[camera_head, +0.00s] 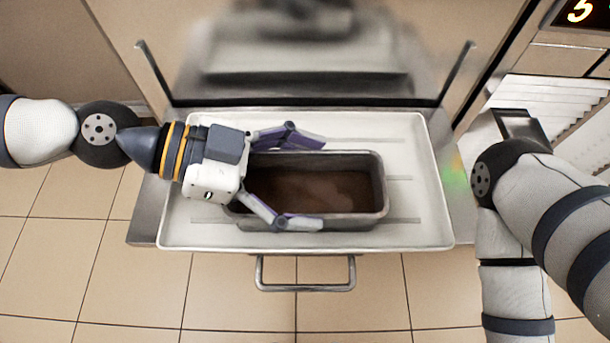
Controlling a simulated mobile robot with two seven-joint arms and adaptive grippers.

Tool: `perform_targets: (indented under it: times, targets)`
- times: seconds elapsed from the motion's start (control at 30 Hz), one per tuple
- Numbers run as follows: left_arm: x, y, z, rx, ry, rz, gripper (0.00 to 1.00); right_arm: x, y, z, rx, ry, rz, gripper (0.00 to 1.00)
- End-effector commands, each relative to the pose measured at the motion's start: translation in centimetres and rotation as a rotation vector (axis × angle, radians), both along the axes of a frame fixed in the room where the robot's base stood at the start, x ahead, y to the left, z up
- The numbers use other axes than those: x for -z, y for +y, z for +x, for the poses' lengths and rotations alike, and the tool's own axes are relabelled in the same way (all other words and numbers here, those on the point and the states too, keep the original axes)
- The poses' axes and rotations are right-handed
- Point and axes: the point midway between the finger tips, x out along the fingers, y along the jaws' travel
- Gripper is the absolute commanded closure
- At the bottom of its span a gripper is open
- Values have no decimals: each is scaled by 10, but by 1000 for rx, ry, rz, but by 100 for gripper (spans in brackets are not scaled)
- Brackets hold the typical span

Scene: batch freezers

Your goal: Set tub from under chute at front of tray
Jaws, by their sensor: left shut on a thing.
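The tub (376,190) is a rectangular metal pan with brown contents inside. It is over the white tray (420,225), around the tray's middle and reaching toward its front edge. From this steep angle I cannot tell whether it rests on the tray or is held just above it. My left gripper (312,182) comes in from the left and is shut on the tub, one finger along the far long side and one along the near side. The gripper's palm hides the tub's left end. My right arm is at the right; its gripper is not in view.
The blurred grey metal front of the machine (305,60) rises behind the tray; I cannot make out the chute. A metal handle (305,288) sticks out below the tray's front edge. Bare tray shows left and right of the tub.

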Motion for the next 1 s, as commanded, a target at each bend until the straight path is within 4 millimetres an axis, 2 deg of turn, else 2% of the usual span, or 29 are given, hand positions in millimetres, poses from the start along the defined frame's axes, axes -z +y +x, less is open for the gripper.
perform_targets:
  times: [0.27,0.3,0.37,0.4,0.83,0.93,1.0]
  targets:
    - [1,0,0,0,-2,-1,65,2,0,-1,0,2,0,70]
    - [2,0,0,0,-1,0,16,2,0,0,0,2,0,70]
    - [1,0,0,0,-1,0,3,1,0,0,0,2,0,70]
    - [1,0,0,0,-1,0,0,1,0,0,0,2,0,70]
    - [1,0,0,0,-1,0,0,1,0,0,0,2,0,70]
    - [-4,0,0,0,-4,0,0,-2,0,1,0,-3,0,70]
    - [-5,8,2,-6,-2,0,0,0,0,0,0,0,0,70]
